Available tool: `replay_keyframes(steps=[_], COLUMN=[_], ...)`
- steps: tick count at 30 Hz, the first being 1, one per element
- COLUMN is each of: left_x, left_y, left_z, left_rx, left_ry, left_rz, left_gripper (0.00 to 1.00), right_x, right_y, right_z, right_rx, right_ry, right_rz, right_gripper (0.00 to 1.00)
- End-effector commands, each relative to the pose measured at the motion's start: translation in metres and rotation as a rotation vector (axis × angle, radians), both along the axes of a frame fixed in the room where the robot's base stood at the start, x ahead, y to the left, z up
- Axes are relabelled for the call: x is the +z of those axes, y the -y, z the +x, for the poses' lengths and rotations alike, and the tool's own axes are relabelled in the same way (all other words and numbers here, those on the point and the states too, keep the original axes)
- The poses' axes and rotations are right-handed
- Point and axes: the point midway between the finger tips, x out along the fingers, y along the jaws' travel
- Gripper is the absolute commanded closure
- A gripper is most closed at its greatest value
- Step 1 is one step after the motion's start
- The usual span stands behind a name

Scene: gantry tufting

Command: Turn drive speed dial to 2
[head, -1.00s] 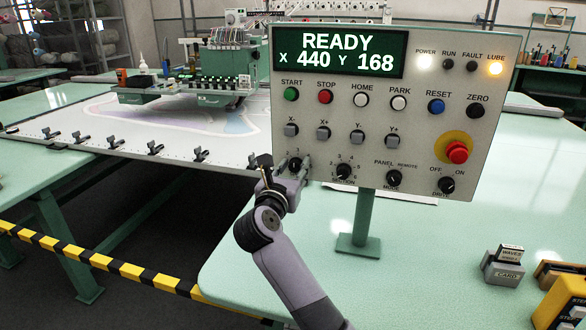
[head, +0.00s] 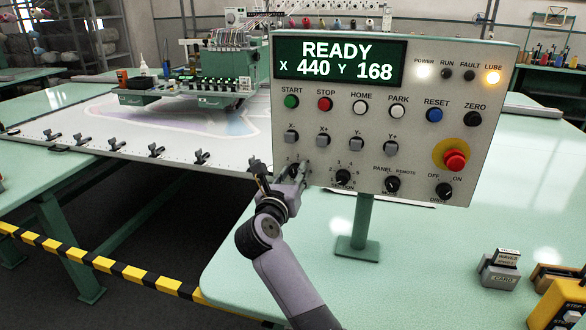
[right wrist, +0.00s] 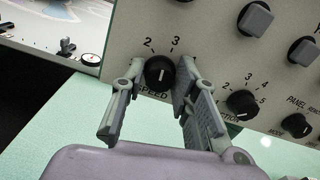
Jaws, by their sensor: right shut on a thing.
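The drive speed dial (right wrist: 160,74) is a round black knob with a white pointer line, over the word SPEED. The numbers 2 and 3 show above it in the right wrist view, and the pointer stands roughly upright; I cannot tell exactly which number it points at. My right gripper (right wrist: 157,88) has one finger on each side of the dial and is shut on it. In the head view my right gripper (head: 282,170) is at the lower left corner of the control panel (head: 415,125) and hides most of the dial. My left gripper is not in view.
Above are jog buttons such as X- (head: 291,136). A red emergency stop (head: 455,160) is at the right. The green table (head: 400,270) is mostly clear.

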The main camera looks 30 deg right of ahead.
Motion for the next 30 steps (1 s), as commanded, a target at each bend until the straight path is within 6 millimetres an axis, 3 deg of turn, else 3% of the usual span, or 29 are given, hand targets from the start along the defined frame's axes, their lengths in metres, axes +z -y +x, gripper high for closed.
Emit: replay_keyframes(steps=[1,15,30], left_x=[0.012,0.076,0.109], left_y=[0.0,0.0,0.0], left_z=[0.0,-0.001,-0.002], left_rx=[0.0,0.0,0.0], left_ry=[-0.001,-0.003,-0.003], left_rz=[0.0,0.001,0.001], left_gripper=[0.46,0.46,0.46], right_x=[0.005,0.006,0.002], right_y=[0.0,-0.002,-0.002], right_z=[0.0,0.001,0.002], right_rx=[0.0,0.002,0.002], right_ry=[-0.032,-0.342,-0.524], right_rz=[-0.021,-0.289,-0.449], right_gripper=[1.0,1.0,1.0])
